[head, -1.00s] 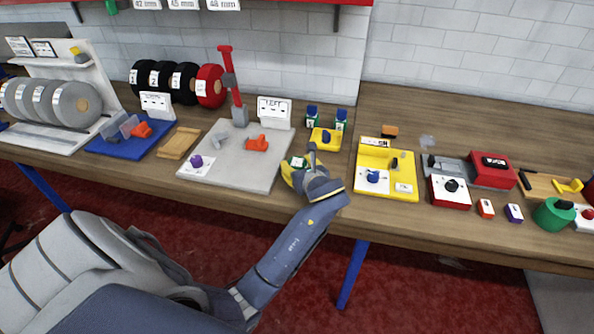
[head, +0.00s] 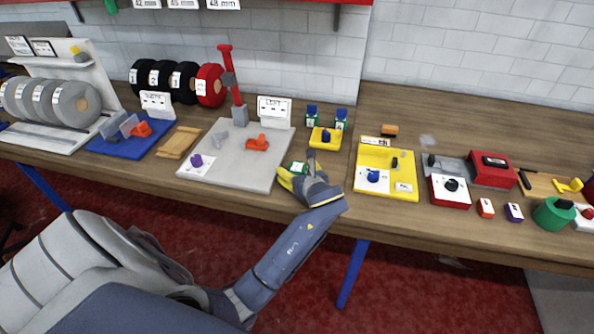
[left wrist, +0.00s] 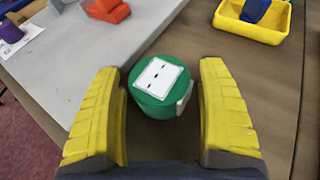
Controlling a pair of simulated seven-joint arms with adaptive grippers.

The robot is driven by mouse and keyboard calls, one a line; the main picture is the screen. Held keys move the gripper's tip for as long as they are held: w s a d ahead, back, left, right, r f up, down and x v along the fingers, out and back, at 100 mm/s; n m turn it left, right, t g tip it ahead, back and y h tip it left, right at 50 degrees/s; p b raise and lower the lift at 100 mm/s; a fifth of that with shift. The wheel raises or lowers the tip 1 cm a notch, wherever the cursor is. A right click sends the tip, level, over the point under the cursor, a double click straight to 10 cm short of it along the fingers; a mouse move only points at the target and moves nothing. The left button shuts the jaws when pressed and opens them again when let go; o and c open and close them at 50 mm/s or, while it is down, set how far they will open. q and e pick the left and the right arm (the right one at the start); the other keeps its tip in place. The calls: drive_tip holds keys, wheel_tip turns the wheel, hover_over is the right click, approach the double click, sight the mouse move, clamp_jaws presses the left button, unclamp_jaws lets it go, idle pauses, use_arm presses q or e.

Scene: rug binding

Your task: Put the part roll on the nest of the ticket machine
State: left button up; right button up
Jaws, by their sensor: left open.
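A green round part (head: 299,167) with a white label on top stands on the table just right of the grey plate; I take it as the part roll. In the left wrist view the green part (left wrist: 157,92) sits between the yellow fingers, with a gap on each side. My left gripper (head: 295,177) is open at it and hides some of it in the head view. Which station is the ticket machine is not clear; a red and grey machine (head: 493,170) with a dark display stands at the right. My right gripper is not in view.
A grey plate (head: 222,172) with an orange part (head: 257,143) lies left of the gripper. A yellow tray (head: 325,138) holding a blue part stands behind it. A yellow fixture (head: 408,160) is to the right. Bare wood lies between tray and fixture.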

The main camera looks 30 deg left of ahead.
use_arm(q)
drive_tip(key=shift+r, duration=0.1)
drive_tip(key=shift+s+d+r, duration=0.1)
drive_tip(key=shift+d+r, duration=0.05)
drive_tip(key=v, duration=1)
drive_tip(key=shift+s+d+r, duration=0.1)
drive_tip(key=shift+s+d, duration=0.2)
drive_tip(key=shift+o, duration=0.7)
drive_tip(key=shift+s+d+r, duration=0.2)
drive_tip(key=shift+s+d, duration=0.05)
drive_tip(key=shift+d, duration=0.05)
